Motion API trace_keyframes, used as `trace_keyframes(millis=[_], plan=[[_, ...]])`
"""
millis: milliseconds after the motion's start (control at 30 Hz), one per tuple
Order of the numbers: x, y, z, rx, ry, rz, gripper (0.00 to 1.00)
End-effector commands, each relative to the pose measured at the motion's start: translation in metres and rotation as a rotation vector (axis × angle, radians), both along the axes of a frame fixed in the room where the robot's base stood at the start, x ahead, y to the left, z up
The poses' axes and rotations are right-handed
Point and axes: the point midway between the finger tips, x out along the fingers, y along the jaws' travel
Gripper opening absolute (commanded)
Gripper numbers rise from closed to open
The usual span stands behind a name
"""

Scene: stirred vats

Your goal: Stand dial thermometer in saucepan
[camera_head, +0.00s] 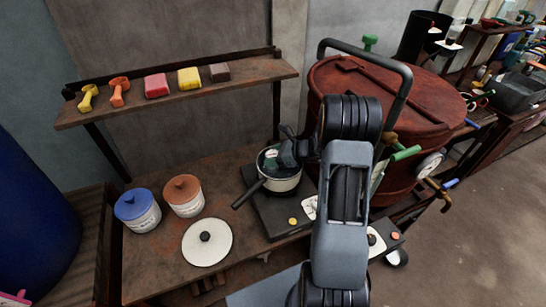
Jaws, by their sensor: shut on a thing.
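The saucepan (287,184) is a cream pot with a dark rim and a black handle pointing to the lower left. It stands uncovered on a dark hotplate (268,217). My gripper (277,154) is over the saucepan's opening, reaching in from the right. It is shut on the dial thermometer, which is largely hidden by the gripper. A small green patch shows inside the pan's rim by the fingers; I cannot tell what it belongs to. Whether the thermometer touches the pan's floor or wall cannot be seen.
A white lid (207,249) with a black knob lies on the bench left of the hotplate. A blue-lidded jar (138,211) and an orange-lidded jar (184,198) stand farther left. A shelf (226,89) holds coloured items. A large rusty vat (400,95) stands at right.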

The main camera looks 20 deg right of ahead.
Motion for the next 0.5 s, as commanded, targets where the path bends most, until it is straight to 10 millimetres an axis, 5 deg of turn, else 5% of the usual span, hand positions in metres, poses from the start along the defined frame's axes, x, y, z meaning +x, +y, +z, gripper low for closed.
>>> trace_keyframes(millis=[433,467,500], plan=[[0.0000,-0.0002,-0.0069,-0.001,-0.002,0.000,0.33],[-0.0001,-0.0001,-0.0072,-0.001,-0.002,0.000,0.61],[-0.0002,-0.0002,-0.0063,-0.001,-0.002,0.000,0.65]])
